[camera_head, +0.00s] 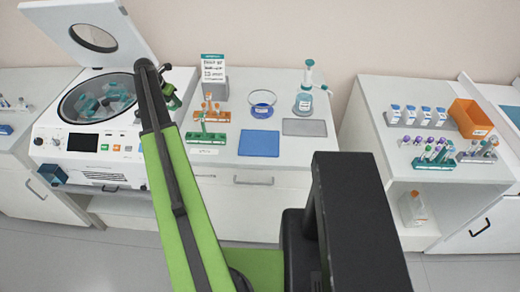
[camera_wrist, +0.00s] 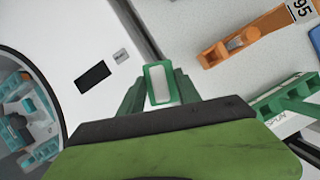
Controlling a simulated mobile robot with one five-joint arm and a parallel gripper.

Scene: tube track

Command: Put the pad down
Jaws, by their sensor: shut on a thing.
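My gripper (camera_head: 172,97) is at the end of my green arm, over the gap between the centrifuge and the middle counter. In the wrist view my gripper's dark green fingers (camera_wrist: 159,92) are shut on a small rectangular pad (camera_wrist: 159,82), white with a green border. The pad is held off the surfaces, with the white casing and pale counter beyond it. In the head view it is too small and too close to the fingers to make out clearly.
The open centrifuge (camera_head: 95,105) stands left, its lid raised. On the middle counter, an orange rack (camera_head: 222,117) and green rack (camera_head: 205,138) are near my gripper. A blue mat (camera_head: 259,144) and grey mat (camera_head: 304,127) lie bare to the right. A bottle (camera_head: 303,104) stands behind.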

